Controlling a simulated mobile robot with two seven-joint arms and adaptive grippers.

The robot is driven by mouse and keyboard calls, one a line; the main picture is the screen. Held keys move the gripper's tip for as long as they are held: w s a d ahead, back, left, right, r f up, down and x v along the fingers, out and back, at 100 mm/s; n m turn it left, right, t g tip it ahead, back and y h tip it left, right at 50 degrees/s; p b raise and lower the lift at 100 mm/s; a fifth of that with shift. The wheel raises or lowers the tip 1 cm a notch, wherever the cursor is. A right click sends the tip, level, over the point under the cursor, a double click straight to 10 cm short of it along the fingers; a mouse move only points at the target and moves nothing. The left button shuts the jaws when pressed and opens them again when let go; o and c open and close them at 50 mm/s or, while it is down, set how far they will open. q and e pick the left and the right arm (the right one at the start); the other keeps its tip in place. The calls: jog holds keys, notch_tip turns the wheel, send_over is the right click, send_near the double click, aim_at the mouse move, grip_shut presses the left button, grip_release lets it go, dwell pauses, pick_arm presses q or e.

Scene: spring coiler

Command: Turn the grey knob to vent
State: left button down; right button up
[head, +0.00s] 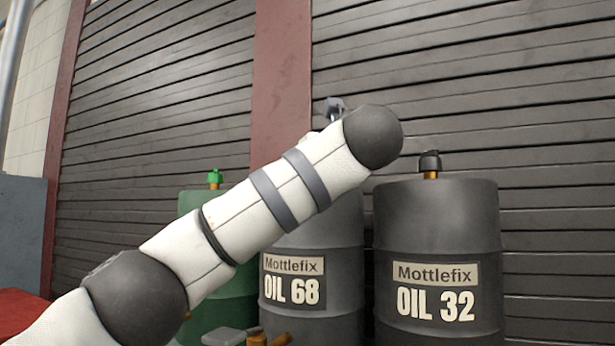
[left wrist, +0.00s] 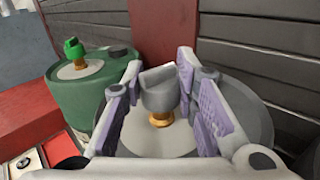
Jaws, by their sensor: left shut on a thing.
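The grey knob (left wrist: 159,92) sits on a brass stem on top of the grey OIL 68 drum (head: 340,260). I cannot make out any vent marking. My right gripper is in neither view.
A dark OIL 32 drum (head: 436,245) with a black knob (head: 430,161) stands to the right. A green drum (head: 190,206) with a green knob (head: 214,178) stands to the left. A slatted shutter (head: 550,100) and a red post (head: 282,70) are behind.

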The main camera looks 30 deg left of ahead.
pick_arm(q)
jog(key=m+t+h+b, duration=0.1)
jog(key=m+t+h, duration=0.2)
jog(key=h, duration=0.1)
jog(key=shift+a, duration=0.1)
jog(key=shift+s+r+m+t+h, duration=0.1)
jog(key=shift+m+t+h, duration=0.8)
jog(key=shift+m+h, duration=0.9)
jog(key=shift+h, duration=0.5)
jog(key=c, duration=1.3)
grip_release()
jog(key=shift+s, duration=0.1)
jog(key=v, duration=1.2)
